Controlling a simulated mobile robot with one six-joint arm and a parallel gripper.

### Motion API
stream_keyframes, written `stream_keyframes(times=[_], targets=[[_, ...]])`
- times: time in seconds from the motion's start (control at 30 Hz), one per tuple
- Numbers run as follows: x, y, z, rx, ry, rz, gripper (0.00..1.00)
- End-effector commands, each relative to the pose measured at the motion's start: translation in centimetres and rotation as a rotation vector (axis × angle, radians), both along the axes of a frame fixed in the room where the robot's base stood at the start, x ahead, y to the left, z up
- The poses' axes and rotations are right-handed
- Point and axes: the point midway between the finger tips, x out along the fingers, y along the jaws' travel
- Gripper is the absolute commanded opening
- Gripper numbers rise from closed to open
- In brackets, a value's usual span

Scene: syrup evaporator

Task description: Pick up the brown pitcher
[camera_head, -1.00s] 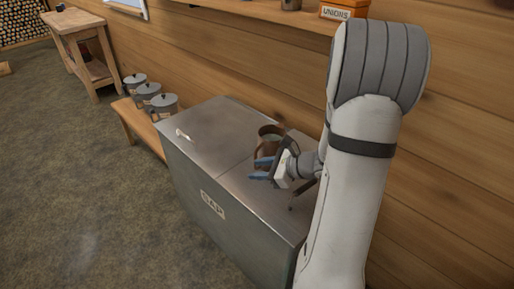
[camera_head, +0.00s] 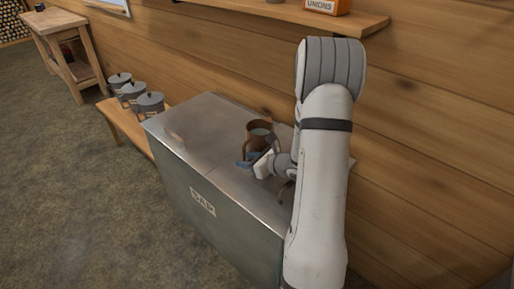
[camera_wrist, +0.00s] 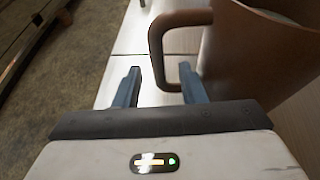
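The brown pitcher (camera_head: 261,133) stands upright on the metal top of the SAP cabinet (camera_head: 205,128). In the wrist view its brown body (camera_wrist: 255,58) fills the upper right, and its handle (camera_wrist: 156,50) loops out to the left. My gripper (camera_head: 247,161) is low beside the pitcher on its near side, with blue fingers apart. In the wrist view my gripper (camera_wrist: 160,70) is open, and the handle's outer bar appears between the two fingertips. I cannot tell whether the fingers touch it. The pitcher's lower part is partly hidden by my gripper in the head view.
Several grey lidded pots (camera_head: 131,92) stand on a low wooden bench (camera_head: 125,122) left of the cabinet. A wooden wall runs behind it, with a shelf (camera_head: 290,14) holding an orange UNIONS box (camera_head: 327,6). A wooden table (camera_head: 62,45) stands far left. The cabinet top's left half is mostly clear.

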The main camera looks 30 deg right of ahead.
Motion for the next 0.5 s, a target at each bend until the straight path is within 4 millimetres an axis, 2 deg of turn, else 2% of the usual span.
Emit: stream_keyframes(times=[0.17, 0.5], targets=[[-0.01, 0.02, -0.01, 0.0, 0.0, 0.0, 0.36], [-0.02, 0.06, 0.0, -0.001, 0.001, 0.001, 0.08]])
